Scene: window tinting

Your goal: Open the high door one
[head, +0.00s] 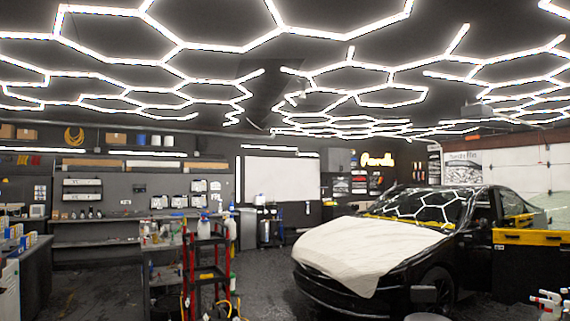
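No part is labelled as the high door. A grey wall cabinet (338,160) hangs high on the back wall, right of a large white panel (281,178). Its front looks closed, but it is far off and small, so I cannot make out its doors or handles. A white garage door (540,168) is in the right wall. Neither of my grippers is in view.
A black car (455,245) with a white cover (365,248) on its hood fills the right. A red and black cart (205,265) and a cluttered table (160,245) stand left of centre. White bottles (548,303) are at lower right. Dark floor (265,285) is clear between cart and car.

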